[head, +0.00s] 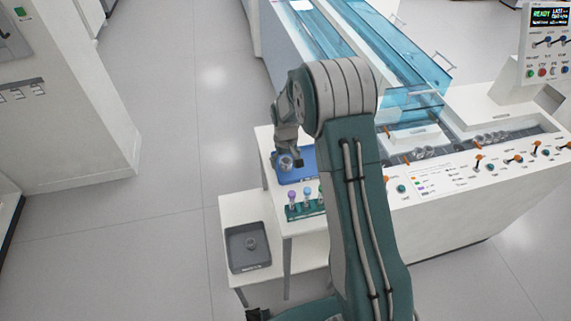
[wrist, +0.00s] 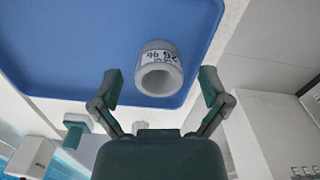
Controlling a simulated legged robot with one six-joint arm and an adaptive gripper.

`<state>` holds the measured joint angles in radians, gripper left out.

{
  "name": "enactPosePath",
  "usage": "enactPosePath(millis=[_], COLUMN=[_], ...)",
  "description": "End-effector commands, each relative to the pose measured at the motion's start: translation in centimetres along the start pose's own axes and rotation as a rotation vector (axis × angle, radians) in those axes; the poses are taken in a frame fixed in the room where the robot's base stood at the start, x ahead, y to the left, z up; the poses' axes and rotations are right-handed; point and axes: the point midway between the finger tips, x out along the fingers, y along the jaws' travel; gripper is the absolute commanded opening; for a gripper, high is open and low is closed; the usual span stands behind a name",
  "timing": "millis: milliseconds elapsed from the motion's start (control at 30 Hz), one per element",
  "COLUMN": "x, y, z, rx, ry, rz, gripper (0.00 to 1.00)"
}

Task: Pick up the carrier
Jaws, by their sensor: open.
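The carrier (wrist: 160,72) is a short, light grey hollow cylinder with dark printed marks on its side. It lies on a blue tray (wrist: 80,45), near one edge of it. In the head view the carrier (head: 286,162) shows small on the blue tray (head: 305,172), partly covered by my arm. My gripper (wrist: 160,90) is open, with one finger on each side of the carrier in the wrist view. The fingers appear apart from it, and nothing is held. In the head view my gripper (head: 292,158) is over the tray; its fingers are hard to make out.
A green rack (head: 303,211) with several coloured-top tubes stands in front of the tray. A grey bin (head: 248,247) sits on a lower white shelf. A white console (head: 480,175) with levers and blue transparent covers (head: 400,60) stands at right. The floor at left is clear.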

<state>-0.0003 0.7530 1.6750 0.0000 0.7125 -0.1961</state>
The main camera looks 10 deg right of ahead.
Motion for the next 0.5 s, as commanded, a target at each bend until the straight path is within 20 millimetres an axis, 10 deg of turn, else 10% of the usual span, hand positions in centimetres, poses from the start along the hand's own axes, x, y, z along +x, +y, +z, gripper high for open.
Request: enactPosePath(millis=[67,233,500], x=[-0.02,-0.04,0.13], y=[0.01,0.01,0.02], z=[0.01,0.0,0.03], rx=[0.0,0.0,0.0], ry=[0.0,0.0,-0.003], rz=[0.0,0.0,0.0], gripper=[0.92,0.34,0.29])
